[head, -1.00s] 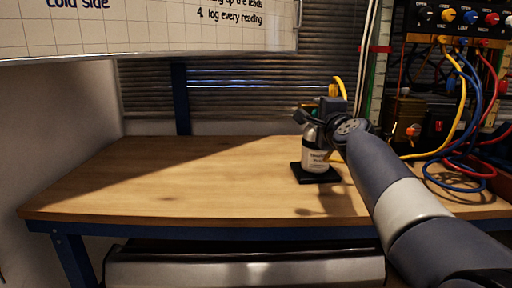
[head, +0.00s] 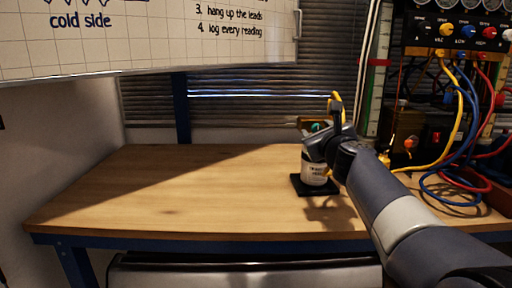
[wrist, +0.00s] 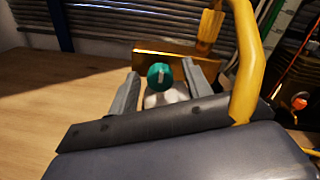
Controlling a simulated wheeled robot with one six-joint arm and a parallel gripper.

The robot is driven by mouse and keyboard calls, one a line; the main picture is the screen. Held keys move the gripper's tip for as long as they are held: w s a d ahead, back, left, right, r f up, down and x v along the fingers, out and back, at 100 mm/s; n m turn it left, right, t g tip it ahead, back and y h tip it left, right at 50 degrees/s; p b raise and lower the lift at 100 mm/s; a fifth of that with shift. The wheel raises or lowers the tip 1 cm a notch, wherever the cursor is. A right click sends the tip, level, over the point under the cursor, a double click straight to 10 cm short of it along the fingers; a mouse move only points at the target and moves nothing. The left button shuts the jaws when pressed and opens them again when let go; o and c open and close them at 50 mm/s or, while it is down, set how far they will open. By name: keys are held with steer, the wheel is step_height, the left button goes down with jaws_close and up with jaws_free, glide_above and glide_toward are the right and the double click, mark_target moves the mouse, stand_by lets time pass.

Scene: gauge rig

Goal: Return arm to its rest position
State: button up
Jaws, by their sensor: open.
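My arm reaches from the lower right of the head view over the bench, with its wrist and gripper in front of a bottle. In the wrist view my gripper (wrist: 155,92) is open, its two grey fingers apart. The bottle's green cap (wrist: 160,76) shows between and beyond the fingers; I cannot tell whether they touch it. The white-labelled bottle (head: 313,175) stands upright on a black square base (head: 314,187), its upper part partly hidden by my wrist.
The wooden bench (head: 180,190) is clear on its left and middle. At the right stands an instrument panel (head: 460,35) with hanging yellow, blue and red leads (head: 462,120). A whiteboard (head: 150,40) hangs at upper left, before window blinds (head: 270,95).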

steer(key=shift+m+p, duration=0.3)
steer(key=shift+m, duration=1.1)
